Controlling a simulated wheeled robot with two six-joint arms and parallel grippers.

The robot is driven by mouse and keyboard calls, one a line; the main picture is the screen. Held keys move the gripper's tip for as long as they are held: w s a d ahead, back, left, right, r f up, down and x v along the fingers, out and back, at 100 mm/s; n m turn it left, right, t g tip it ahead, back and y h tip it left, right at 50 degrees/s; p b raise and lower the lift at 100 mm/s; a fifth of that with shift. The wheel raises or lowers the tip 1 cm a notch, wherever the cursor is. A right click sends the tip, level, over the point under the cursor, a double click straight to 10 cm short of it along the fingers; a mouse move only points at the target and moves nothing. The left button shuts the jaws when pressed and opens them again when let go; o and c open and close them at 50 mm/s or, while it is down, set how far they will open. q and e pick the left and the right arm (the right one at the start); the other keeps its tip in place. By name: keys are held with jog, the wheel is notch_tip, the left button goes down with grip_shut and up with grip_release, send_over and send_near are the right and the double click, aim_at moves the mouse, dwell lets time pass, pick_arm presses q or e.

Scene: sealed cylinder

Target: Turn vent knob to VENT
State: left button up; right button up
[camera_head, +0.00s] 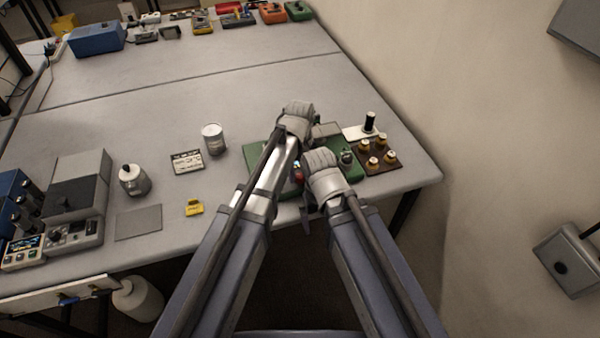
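A green panel (257,155) lies near the table's right front, largely covered by my two arms. A small dark knob-like part (346,157) shows on its right side. I cannot read any VENT marking, so I cannot tell which part is the vent knob. My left gripper (298,110) is over the panel's far edge, beside a grey block (326,130). My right gripper (319,158) is over the panel's middle, just left of the dark part. The fingertips of both are too small and hidden to show whether they are open or shut.
A brown board (380,163) with several brass-coloured knobs and a white plate (357,133) with a black post (370,121) stand right of the panel. A metal can (213,138), a label card (187,162) and a yellow piece (194,208) lie left. The table's middle is clear.

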pick_arm(q)
grip_shut()
dwell(0.5)
jog(key=m, duration=0.4)
jog(key=shift+m, duration=0.3)
jog(key=m, duration=0.4)
jog(key=shift+m, duration=0.3)
jog(key=m, duration=0.4)
jog(key=shift+m, duration=2.3)
